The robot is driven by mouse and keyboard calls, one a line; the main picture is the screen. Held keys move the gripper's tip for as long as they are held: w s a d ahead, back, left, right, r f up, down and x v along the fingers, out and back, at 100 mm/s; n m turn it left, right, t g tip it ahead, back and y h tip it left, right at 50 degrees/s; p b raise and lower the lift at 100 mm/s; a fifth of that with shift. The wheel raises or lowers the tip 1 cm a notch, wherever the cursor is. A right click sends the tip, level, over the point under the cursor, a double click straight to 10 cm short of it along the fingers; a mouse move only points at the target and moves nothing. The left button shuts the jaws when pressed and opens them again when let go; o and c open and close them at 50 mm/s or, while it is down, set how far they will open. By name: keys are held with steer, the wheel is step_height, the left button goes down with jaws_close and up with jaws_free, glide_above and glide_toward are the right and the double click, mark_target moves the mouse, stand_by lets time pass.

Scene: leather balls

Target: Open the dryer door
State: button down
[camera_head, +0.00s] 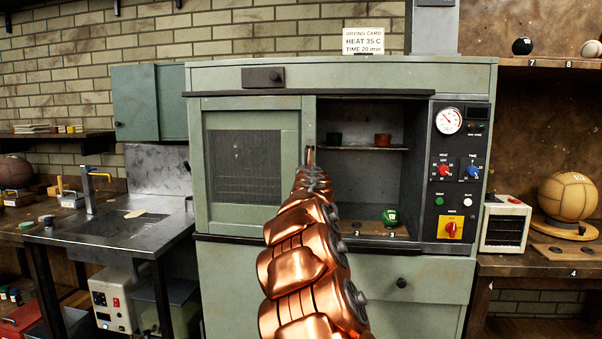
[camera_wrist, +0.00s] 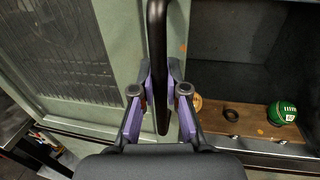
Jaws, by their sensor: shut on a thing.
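The dryer (camera_head: 340,76) is a pale green cabinet in the middle of the head view. Its door (camera_head: 206,160), a green frame with a dark mesh window, covers the left half of the front. The right half of the chamber (camera_head: 372,185) is uncovered. The door also fills the left of the wrist view (camera_wrist: 120,25). A black upright bar handle (camera_wrist: 156,40) stands at the door's right edge. My gripper (camera_wrist: 161,90) is shut on this handle, one purple-and-black finger on each side. In the head view my copper arm hides the chamber's lower left.
Inside the chamber are a green ball (camera_head: 390,217) on a wooden board and two small cups on a shelf (camera_head: 360,148). A control panel (camera_head: 459,170) is on the right. A metal sink table (camera_head: 110,230) stands left. A closed drawer (camera_head: 425,285) is below.

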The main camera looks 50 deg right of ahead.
steer(key=shift+a+r, duration=0.1)
steer(key=shift+r, duration=0.05)
steer(key=c, duration=1.2)
jaws_free()
steer(key=shift+w, duration=0.1)
steer(key=shift+v, duration=6)
